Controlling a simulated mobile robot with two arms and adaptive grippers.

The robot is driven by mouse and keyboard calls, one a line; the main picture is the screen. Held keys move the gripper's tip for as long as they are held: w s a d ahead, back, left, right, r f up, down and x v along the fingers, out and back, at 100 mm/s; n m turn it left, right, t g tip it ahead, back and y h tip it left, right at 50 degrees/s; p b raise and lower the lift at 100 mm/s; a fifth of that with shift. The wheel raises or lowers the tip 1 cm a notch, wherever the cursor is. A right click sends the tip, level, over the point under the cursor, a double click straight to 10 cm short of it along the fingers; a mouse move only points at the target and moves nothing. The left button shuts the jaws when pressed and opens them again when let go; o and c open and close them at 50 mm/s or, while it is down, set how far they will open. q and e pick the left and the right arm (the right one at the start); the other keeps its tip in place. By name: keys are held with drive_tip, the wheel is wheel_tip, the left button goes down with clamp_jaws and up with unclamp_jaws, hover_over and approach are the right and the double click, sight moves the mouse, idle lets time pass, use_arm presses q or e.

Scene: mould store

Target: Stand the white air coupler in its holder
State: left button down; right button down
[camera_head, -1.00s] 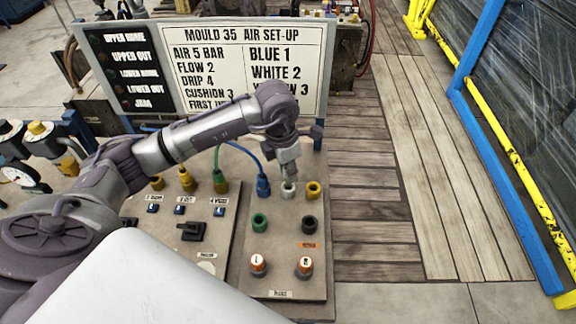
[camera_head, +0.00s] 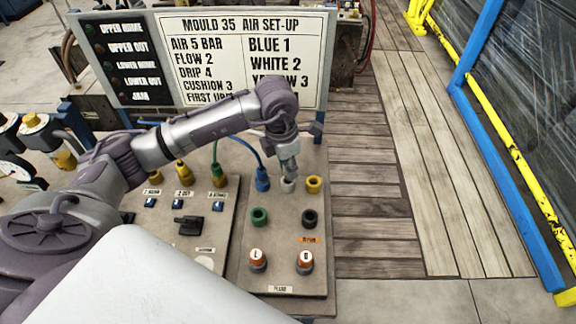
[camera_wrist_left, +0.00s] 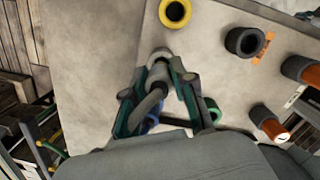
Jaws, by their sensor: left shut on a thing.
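My left gripper (camera_head: 289,172) points down over the white holder (camera_head: 287,185) in the back row of the right-hand panel. In the left wrist view its two fingers (camera_wrist_left: 160,82) are closed around the pale grey-white air coupler (camera_wrist_left: 158,74), with a grey hose running back from it. The coupler's front end is at the white holder ring (camera_wrist_left: 158,54). I cannot tell whether it is inside the ring or just above it. In the head view the gripper hides most of the coupler. My right gripper is not in view.
A yellow ring (camera_head: 314,184) is close right of the white holder; a blue coupler (camera_head: 262,180) with its hose is close left. Green (camera_head: 260,217) and black (camera_head: 310,218) rings and two orange-banded knobs (camera_head: 257,260) are in front. A sign board (camera_head: 240,60) stands behind.

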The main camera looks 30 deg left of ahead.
use_arm(q)
drive_tip(key=shift+f, duration=0.15)
idle(0.5)
idle(0.4)
drive_tip(key=shift+f+b, duration=1.05)
drive_tip(key=shift+b, duration=0.4)
idle(0.5)
drive_tip(key=shift+c, duration=2.4)
unclamp_jaws()
drive_tip(key=shift+r, duration=0.1)
drive_tip(key=shift+r+p, duration=2.15)
drive_tip(key=shift+r, duration=1.55)
